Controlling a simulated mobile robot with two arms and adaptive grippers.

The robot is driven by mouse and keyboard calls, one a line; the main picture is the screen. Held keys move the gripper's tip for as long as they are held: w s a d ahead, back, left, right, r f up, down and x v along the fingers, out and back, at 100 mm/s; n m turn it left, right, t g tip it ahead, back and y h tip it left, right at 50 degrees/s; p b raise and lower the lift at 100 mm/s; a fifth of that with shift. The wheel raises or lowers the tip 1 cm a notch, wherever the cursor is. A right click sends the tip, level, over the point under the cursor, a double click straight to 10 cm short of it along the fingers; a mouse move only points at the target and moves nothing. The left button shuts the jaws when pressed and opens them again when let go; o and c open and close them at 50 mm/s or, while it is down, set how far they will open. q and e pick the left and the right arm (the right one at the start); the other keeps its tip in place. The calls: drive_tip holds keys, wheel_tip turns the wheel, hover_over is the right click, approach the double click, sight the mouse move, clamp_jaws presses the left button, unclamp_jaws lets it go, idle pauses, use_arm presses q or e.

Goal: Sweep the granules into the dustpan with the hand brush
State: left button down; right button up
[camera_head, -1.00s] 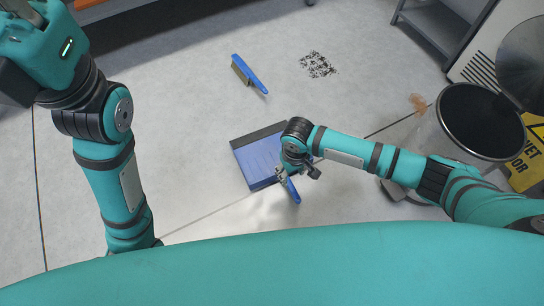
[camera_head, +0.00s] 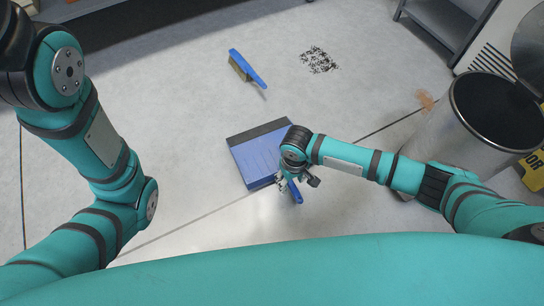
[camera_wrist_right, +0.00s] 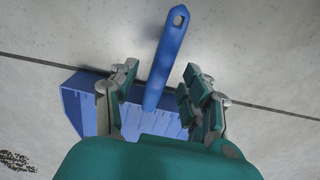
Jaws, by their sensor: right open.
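The blue dustpan (camera_head: 257,158) lies on the floor, with a dark edge on its far side. Its handle (camera_wrist_right: 165,62) lies between the fingers of my right gripper (camera_wrist_right: 160,90) in the right wrist view. The fingers are apart and stand on both sides of the handle. In the head view my right gripper (camera_head: 290,181) is over the near right corner of the dustpan. The blue hand brush (camera_head: 247,68) lies on the floor farther off, bristles to the left. The dark granules (camera_head: 319,60) lie in a patch right of the brush. My left gripper is out of view.
A metal bin (camera_head: 465,125) with a black rim and raised lid stands at the right. A grey shelf (camera_head: 440,35) is at the back right. A small tan patch (camera_head: 425,99) lies by the bin. The floor between dustpan, brush and granules is clear.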

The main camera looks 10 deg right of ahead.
drive_tip(key=shift+f, duration=0.75)
clamp_jaws()
drive_tip(key=shift+r, duration=0.1)
